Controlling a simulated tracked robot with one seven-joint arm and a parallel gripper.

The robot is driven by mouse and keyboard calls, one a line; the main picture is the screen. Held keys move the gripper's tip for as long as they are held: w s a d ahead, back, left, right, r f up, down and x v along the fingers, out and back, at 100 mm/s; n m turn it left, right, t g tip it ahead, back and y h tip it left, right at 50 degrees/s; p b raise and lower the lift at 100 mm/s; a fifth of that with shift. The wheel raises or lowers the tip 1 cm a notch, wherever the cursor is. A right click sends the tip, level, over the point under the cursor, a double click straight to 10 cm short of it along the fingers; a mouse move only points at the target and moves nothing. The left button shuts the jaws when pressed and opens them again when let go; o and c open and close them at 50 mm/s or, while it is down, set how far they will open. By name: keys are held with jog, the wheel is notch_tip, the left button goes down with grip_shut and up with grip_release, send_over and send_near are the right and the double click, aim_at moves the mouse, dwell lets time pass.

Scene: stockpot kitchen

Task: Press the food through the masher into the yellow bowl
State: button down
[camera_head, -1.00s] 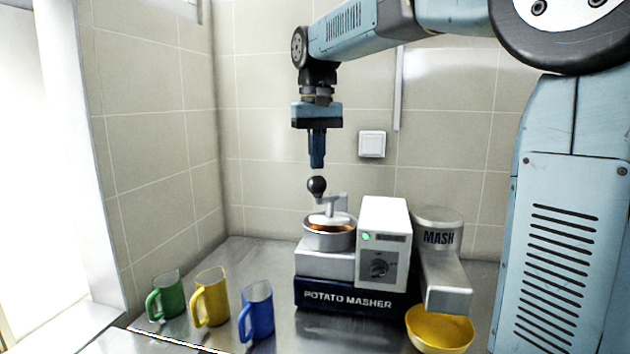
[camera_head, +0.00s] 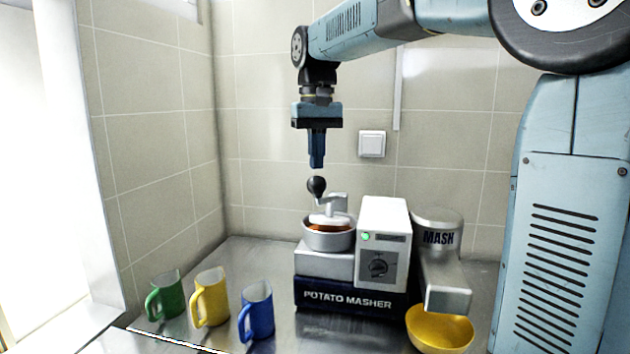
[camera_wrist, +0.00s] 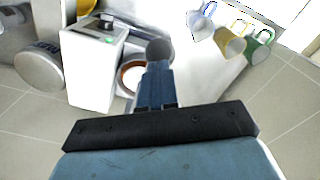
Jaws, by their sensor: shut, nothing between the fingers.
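The potato masher (camera_head: 350,299) stands on the metal counter, with a round metal pan (camera_head: 328,238) holding orange-brown food (camera_head: 328,228) on its left side. A crank with a dark ball knob (camera_head: 316,186) rises over the pan. The white control box (camera_head: 383,255) has a green light and a dial. The metal MASH spout (camera_head: 447,285) hangs over the yellow bowl (camera_head: 440,331) at right. My gripper (camera_head: 317,166) is shut and empty, pointing down just above the knob, with a small gap. In the wrist view the knob (camera_wrist: 159,50) shows just beyond my fingertips.
A green mug (camera_head: 168,294), a yellow mug (camera_head: 211,297) and a blue mug (camera_head: 257,310) stand in a row on the counter left of the masher. Tiled walls are behind and to the left. A wall switch (camera_head: 372,144) is right of my gripper.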

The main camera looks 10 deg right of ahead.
aim_at(317, 196)
jog(key=shift+f, duration=4.85)
dwell(3.2)
